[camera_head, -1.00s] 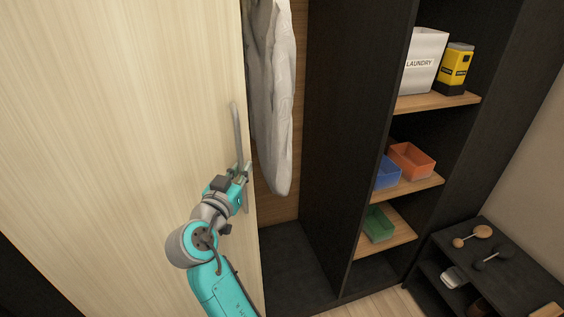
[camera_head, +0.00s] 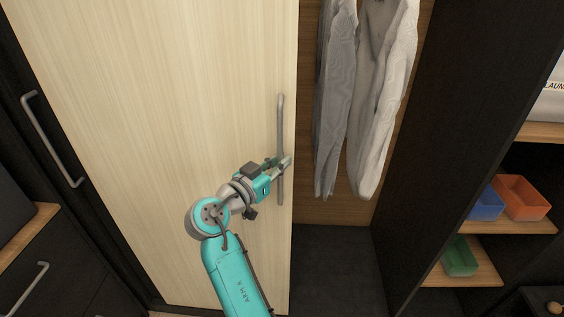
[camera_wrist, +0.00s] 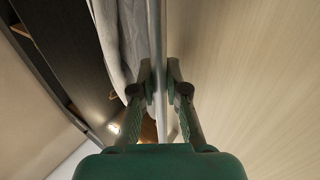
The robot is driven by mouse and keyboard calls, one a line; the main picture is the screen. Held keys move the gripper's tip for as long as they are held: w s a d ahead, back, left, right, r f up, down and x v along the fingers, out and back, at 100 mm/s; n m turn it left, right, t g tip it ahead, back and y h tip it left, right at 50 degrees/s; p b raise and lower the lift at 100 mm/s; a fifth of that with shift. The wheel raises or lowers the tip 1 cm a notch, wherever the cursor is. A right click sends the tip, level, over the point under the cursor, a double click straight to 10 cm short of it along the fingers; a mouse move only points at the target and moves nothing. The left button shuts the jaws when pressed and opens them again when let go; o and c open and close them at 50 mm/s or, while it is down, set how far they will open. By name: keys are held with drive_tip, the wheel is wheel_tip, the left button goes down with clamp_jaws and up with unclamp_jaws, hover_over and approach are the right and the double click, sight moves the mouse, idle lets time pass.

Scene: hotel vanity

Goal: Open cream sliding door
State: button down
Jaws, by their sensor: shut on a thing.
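The cream sliding door (camera_head: 170,110) fills the left middle of the head view. Its right edge stands clear of the wardrobe's right side, so part of the inside shows. A grey vertical bar handle (camera_head: 281,125) is fixed near that edge. My gripper (camera_head: 284,162) is at the lower half of the handle, its fingers shut around the bar. In the wrist view, my gripper's fingers (camera_wrist: 160,80) are on both sides of the handle (camera_wrist: 154,40), with the door face (camera_wrist: 240,60) on the right.
Grey and white garments (camera_head: 370,100) hang in the open part to the right. A dark upright panel (camera_head: 450,110) separates them from shelves with blue (camera_head: 487,204), orange (camera_head: 523,198) and green (camera_head: 460,257) bins. Dark fronts with a handle (camera_head: 50,140) stand at left.

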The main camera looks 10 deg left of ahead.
drive_tip(key=c, duration=1.2)
unclamp_jaws()
drive_tip(key=v, duration=1.2)
